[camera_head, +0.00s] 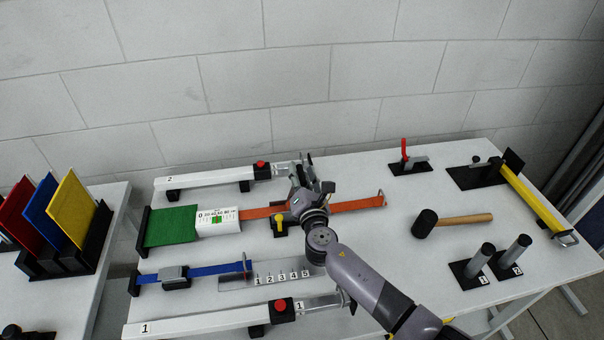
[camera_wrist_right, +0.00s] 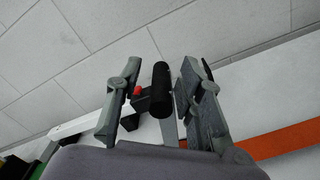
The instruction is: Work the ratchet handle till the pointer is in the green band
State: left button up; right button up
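The orange strap (camera_head: 258,213) runs across the table, through the ratchet, which is mostly hidden under my right gripper. The white gauge box (camera_head: 218,221) on the strap has a scale and a small green band; its pointer is too small to read. A yellow knob (camera_head: 279,222) shows beside the ratchet. My right gripper (camera_head: 303,160) is above the ratchet with its fingers upward. In the right wrist view, the black handle grip (camera_wrist_right: 161,90) stands between the spread fingers, close to the right one, with a clear gap on the left. My left gripper is not in view.
White clamp bars lie behind (camera_head: 215,177) and in front (camera_head: 215,319). A blue strap (camera_head: 215,269) and a numbered plate (camera_head: 270,279) lie in front.

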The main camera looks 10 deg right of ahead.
jog(key=shift+d+f, duration=0.1)
jog(key=shift+s+d, duration=0.1)
jog(key=shift+s, duration=0.4)
jog(key=s, duration=1.1)
